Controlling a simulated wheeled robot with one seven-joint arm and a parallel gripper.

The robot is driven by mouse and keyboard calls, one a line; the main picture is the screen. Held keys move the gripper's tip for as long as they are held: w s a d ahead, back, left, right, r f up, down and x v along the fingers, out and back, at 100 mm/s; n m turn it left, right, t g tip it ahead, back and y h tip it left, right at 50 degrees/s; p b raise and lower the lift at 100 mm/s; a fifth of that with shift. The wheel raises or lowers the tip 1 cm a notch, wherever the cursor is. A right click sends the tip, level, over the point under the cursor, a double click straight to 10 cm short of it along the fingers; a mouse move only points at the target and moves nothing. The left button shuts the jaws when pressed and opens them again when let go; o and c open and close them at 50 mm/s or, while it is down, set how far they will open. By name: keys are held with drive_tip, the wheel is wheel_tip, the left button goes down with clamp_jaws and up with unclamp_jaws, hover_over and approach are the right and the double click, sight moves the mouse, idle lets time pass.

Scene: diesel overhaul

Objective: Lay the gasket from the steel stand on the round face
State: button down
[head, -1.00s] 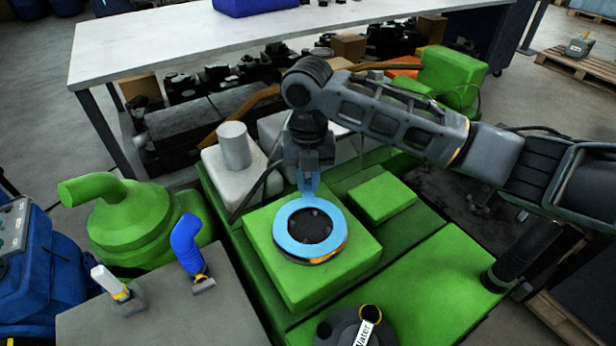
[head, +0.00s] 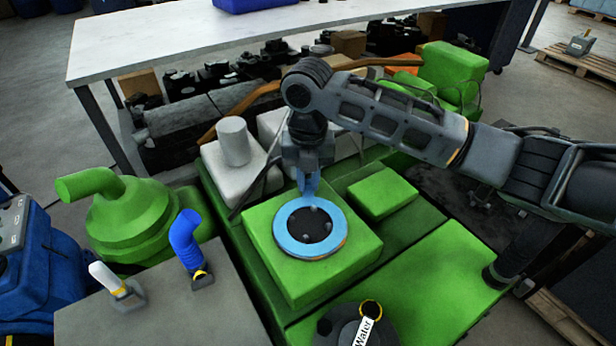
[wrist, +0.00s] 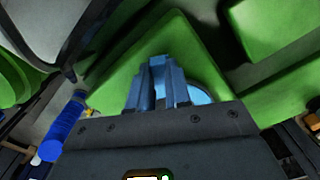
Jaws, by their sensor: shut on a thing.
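The gasket is a flat light-blue ring (head: 283,232) over the round face (head: 312,226) on top of the green block. The face's dark centre and a few bolt-like bumps show through the ring, and a thin orange edge shows at its lower right. The ring looks level and very close to the face; I cannot tell if it touches all round. My gripper (head: 309,192) points down at the ring's far edge, its blue fingers shut on the gasket. In the wrist view the fingers (wrist: 160,88) hide most of the gasket (wrist: 200,95).
A raised green block (head: 382,194) stands right of the face, and a pale housing with a cylinder (head: 235,145) behind left. A blue elbow pipe (head: 187,240) stands on the grey table at left. A dark cap labelled "Water" (head: 366,330) is in front.

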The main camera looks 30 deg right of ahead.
drive_tip(key=c, duration=1)
unclamp_jaws()
drive_tip(key=shift+r, duration=0.1)
drive_tip(key=shift+r, duration=3.8)
